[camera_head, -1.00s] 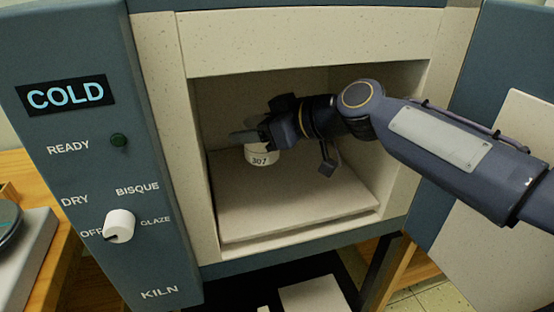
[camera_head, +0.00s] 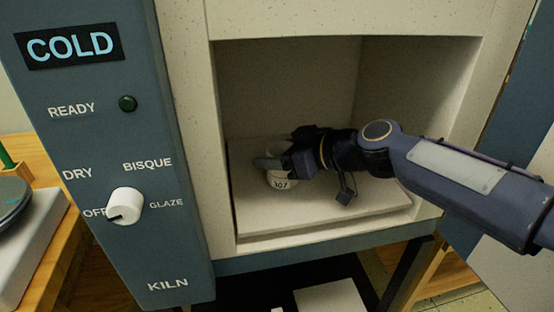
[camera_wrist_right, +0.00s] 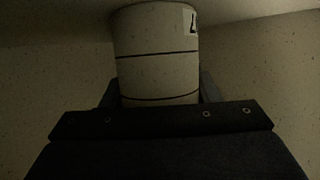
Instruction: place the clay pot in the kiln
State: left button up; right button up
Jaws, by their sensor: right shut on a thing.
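My right gripper (camera_head: 275,165) reaches in from the right and is shut on the pot. In the right wrist view the pot (camera_wrist_right: 157,55) stands between the fingers, with dark bands around it. I cannot tell whether its base touches the shelf. My left gripper is not in view.
The kiln's panel on the left reads COLD, with a white knob (camera_head: 124,206) and a dark READY lamp (camera_head: 127,103). The kiln door (camera_head: 520,190) stands open at the right. The shelf's front and right parts are bare.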

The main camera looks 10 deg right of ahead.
jog(key=o, duration=1)
jog(key=shift+o, duration=0.2)
jog(key=shift+r, duration=0.1)
jog(key=p+v, duration=0.1)
jog(key=v, duration=1.1)
